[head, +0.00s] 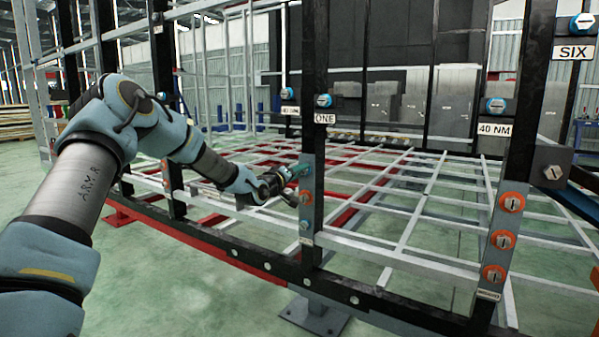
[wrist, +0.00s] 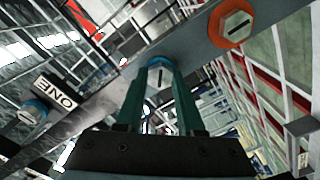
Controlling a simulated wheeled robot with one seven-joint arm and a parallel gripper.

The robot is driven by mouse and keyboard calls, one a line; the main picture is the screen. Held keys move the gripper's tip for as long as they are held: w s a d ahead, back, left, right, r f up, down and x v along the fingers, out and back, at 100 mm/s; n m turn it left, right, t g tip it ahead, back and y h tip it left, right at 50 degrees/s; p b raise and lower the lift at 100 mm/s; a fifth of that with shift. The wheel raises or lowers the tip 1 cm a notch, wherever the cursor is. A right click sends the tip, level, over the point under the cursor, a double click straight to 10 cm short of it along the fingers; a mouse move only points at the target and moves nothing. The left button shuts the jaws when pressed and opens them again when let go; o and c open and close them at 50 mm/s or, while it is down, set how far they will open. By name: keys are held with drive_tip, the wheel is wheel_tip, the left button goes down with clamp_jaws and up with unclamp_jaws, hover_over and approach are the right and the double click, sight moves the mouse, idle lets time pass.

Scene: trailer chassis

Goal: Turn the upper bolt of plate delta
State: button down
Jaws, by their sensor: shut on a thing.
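A narrow grey plate (head: 307,212) is fixed upright to the dark post in the head view. Its name tag (head: 306,241) is too small to read, so I cannot confirm it is delta. My gripper (head: 298,170) reaches the top of this plate from the left. In the wrist view the green fingers of my gripper (wrist: 161,80) are shut on a slotted bolt (wrist: 160,64) with a blue ring, the upper one of the plate. An orange-ringed bolt (head: 307,198) sits just below it and shows in the wrist view (wrist: 232,25). A lower blue-ringed bolt (head: 305,225) is further down.
Above the plate, the post carries a blue-ringed bolt (head: 323,100) and the label ONE (head: 325,118). A right-hand plate (head: 498,262) holds three orange-ringed bolts. A bottom rail (head: 250,257) and open white bars (head: 420,190) surround the post.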

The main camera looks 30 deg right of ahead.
drive_tip(key=shift+r, duration=0.15)
drive_tip(key=c, duration=0.5)
unclamp_jaws()
drive_tip(key=v, duration=1)
drive_tip(key=shift+s+a, duration=0.2)
drive_tip(key=shift+a, duration=0.1)
